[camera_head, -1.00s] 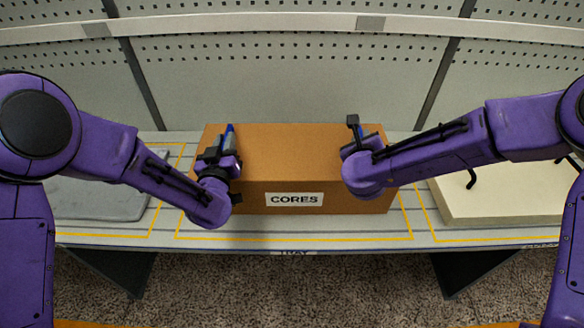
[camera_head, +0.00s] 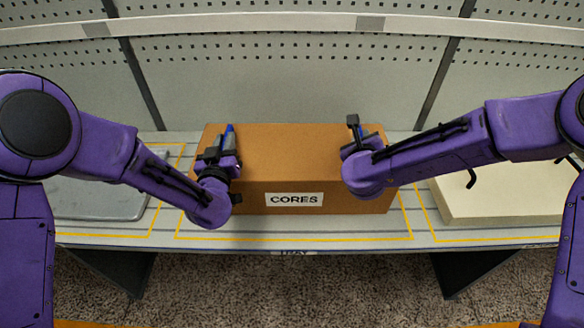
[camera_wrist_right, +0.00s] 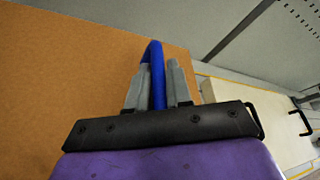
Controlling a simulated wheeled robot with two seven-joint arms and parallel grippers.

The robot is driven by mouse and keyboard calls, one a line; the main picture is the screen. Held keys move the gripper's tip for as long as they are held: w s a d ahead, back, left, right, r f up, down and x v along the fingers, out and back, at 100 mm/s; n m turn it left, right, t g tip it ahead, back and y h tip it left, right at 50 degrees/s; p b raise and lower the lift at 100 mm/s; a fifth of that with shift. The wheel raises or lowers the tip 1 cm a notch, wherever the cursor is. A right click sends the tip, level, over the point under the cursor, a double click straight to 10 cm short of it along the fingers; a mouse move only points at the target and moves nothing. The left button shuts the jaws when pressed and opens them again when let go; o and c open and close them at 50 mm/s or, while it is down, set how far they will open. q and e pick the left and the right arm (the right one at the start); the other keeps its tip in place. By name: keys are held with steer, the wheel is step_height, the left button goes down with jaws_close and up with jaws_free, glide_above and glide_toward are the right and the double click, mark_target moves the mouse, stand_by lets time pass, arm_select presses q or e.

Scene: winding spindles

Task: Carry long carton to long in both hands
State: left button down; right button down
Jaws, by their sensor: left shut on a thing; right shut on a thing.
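The long carton (camera_head: 290,155) is a brown box with a white "CORES" label on its front. It sits inside a yellow outline on the grey table, and its orange-brown top also shows in the right wrist view (camera_wrist_right: 60,90). My left gripper (camera_head: 229,132) is at the carton's left end, shut on a blue handle there. My right gripper (camera_wrist_right: 157,68) is at the right end, shut on a blue strap-like handle (camera_wrist_right: 156,55) that stands between its grey fingers. In the head view my right wrist hides most of that handle.
A grey flat slab (camera_head: 95,200) lies on the table at the left. A cream board (camera_head: 500,200) with black handles lies at the right. A perforated back panel (camera_head: 290,80) rises behind the table (camera_head: 290,233). A strip in front of the carton is clear.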

stand_by(0.5)
